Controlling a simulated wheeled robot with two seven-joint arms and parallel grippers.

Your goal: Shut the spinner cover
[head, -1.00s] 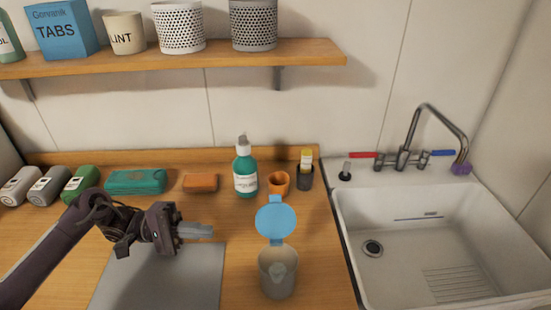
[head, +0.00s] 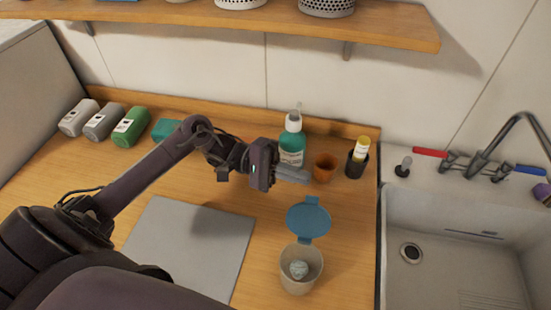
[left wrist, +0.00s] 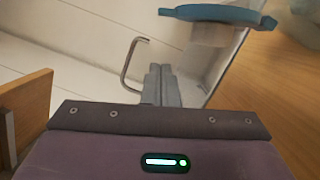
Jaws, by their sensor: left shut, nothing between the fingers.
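The spinner is a pale grey cup (head: 301,270) on the counter with a round blue cover (head: 309,219) hinged at its back. The cover stands open, tilted up behind the cup, and a pale rounded piece shows inside. My left gripper (head: 294,175) is shut and empty, above and behind the raised cover, in front of the green bottle. In the left wrist view the closed fingers (left wrist: 162,86) point away from the camera, and the blue cover (left wrist: 215,13) shows edge-on at the top, apart from them. My right gripper is out of view.
A grey mat (head: 190,250) lies to the left. A sink (head: 440,215) is at the right, and a shelf (head: 250,22) runs above.

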